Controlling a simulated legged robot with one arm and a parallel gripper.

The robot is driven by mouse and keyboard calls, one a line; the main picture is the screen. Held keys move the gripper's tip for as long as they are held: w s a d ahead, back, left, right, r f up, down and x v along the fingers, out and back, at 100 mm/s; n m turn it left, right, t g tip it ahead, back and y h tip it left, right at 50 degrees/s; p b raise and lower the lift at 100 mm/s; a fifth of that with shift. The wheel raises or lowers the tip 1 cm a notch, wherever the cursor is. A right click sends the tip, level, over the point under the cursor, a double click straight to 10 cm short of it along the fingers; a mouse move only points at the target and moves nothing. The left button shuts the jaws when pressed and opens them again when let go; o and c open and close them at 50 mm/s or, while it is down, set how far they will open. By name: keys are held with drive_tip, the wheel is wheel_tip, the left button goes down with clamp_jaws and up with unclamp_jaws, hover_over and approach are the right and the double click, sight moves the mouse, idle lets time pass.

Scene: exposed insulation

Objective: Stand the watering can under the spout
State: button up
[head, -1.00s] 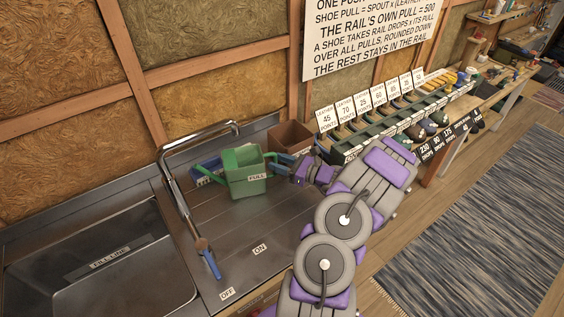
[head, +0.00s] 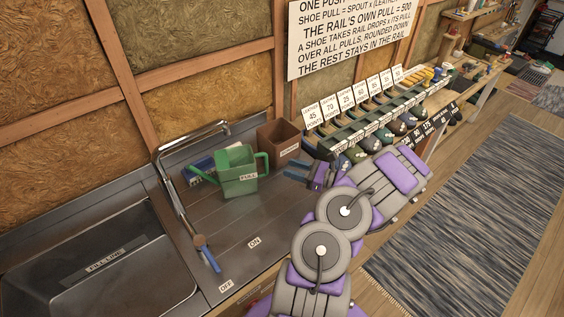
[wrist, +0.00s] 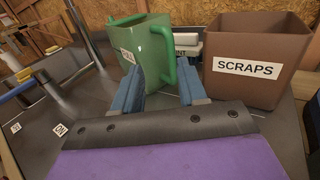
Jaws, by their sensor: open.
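The green watering can (head: 237,185), labelled FULL, stands upright on the metal counter. The bent metal spout (head: 193,140) arches from the left, and its tip shows above and slightly left of the can. I cannot tell whether the tip is directly over its opening. My gripper (head: 300,168) is open and empty, right of the can and apart from it in the head view. In the wrist view the can (wrist: 148,50) is ahead, its handle (wrist: 172,50) showing beyond the gap between my blue fingers (wrist: 160,88).
A brown SCRAPS box (head: 277,140) stands behind my gripper. A blue item (head: 197,170) is partly hidden behind the can. A blue-handled lever (head: 208,255) stands near the ON and OFF labels. The sink (head: 90,265) is left; shoe racks (head: 370,130) are right.

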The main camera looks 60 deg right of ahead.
drive_tip(key=w+a+r+n+g+y, duration=0.2)
drive_tip(key=w+a+r+n+y, duration=0.15)
drive_tip(key=a, duration=0.35)
drive_tip(key=w+a+r+n+g+y, duration=0.3)
drive_tip(key=w+a+r+n, duration=0.2)
drive_tip(key=a, duration=0.2)
drive_tip(key=a+r+n+g+y, duration=0.1)
drive_tip(key=a+r+n+g, duration=0.25)
drive_tip(key=a, duration=0.55)
drive_tip(key=a+r+n+g+y, duration=0.25)
drive_tip(key=a+n+g, duration=0.25)
drive_tip(key=a, duration=0.5)
drive_tip(key=s+a+r+n+g+h, duration=0.2)
drive_tip(key=s+a+n+g+h, duration=0.45)
drive_tip(key=s+a+n, duration=0.55)
drive_tip(key=s+n+h, duration=0.4)
drive_tip(key=s+h, duration=0.3)
drive_tip(key=s, duration=0.4)
drive_tip(key=shift+d+r+t, duration=0.3)
drive_tip(key=shift+d+r, duration=0.05)
drive_tip(key=shift+r, duration=0.05)
